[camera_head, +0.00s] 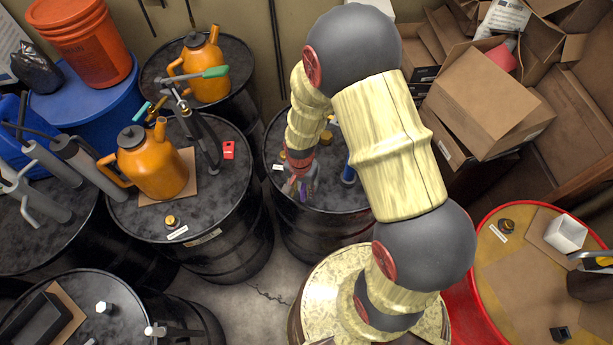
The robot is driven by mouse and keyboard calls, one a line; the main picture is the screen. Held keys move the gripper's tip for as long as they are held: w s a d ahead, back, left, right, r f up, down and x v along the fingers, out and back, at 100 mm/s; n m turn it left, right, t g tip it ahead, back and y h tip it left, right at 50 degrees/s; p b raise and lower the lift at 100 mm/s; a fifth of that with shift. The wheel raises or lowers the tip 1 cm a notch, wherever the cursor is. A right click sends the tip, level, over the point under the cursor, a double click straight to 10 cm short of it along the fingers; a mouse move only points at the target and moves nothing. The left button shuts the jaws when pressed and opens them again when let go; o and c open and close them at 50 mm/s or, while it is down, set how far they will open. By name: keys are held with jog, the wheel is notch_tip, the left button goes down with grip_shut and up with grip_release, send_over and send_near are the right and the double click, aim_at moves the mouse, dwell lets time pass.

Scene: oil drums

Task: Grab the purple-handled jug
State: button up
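My gripper (299,182) is at the end of my arm, low over the black drum (325,222) at the centre back. A small purple part (313,180) shows right beside the fingers; it may be the purple handle of the jug, but the jug's body cannot be made out. My gripper and arm cover much of that spot. The fingers are too small to tell whether they are open, shut or touching the purple part.
Orange oil cans (150,165) with spouts stand on black drums to the left, near a pump with a green handle (214,72). Cardboard boxes (487,100) are piled at the back right. A red-rimmed drum (490,225) is at the right.

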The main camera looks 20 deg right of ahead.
aim_at(302, 199)
jog(key=f, duration=0.5)
jog(key=shift+s, duration=0.3)
jog(key=shift+c, duration=0.2)
jog(key=shift+r, duration=0.1)
grip_shut()
